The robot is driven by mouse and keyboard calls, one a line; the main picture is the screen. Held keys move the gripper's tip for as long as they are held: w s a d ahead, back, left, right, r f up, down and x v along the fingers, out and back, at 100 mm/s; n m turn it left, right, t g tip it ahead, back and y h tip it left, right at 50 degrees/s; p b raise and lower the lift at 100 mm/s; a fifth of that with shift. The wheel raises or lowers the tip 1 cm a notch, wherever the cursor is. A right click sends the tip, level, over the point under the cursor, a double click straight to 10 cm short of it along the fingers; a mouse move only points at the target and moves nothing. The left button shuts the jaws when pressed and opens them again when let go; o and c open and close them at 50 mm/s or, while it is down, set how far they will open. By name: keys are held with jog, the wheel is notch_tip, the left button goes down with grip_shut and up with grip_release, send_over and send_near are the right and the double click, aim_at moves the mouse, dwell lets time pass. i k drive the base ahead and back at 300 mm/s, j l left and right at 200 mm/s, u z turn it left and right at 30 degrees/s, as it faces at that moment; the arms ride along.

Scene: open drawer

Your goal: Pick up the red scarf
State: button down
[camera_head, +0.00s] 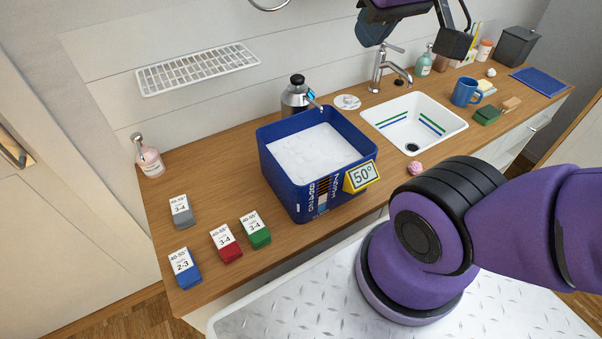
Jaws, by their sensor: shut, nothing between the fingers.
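A folded red cloth (226,244), which I take to be the red scarf, lies on the wooden counter near its front left edge. A white label reading 40-55° and 3-4 covers much of its top. My gripper (456,45) is at the top edge of the picture, high above the counter near the faucet and far to the right of the red cloth. It is partly cut off by the frame. Its dark fingers look closed together, with nothing seen between them.
Labelled green (258,236), blue (185,274) and grey (182,217) folded cloths lie around the red one. A blue tub (287,191) of white foam, with a 50° display (361,176), stands to their right. A sink (450,117) lies beyond. My purple arm fills the lower right.

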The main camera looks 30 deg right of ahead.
aim_at(228, 250)
jog(key=k+j+z, duration=0.1)
jog(key=j+z, duration=0.25)
jog(key=k+j+z, duration=0.1)
jog(key=j+z, duration=0.25)
jog(key=k+j+z, duration=0.15)
jog(key=z, duration=0.2)
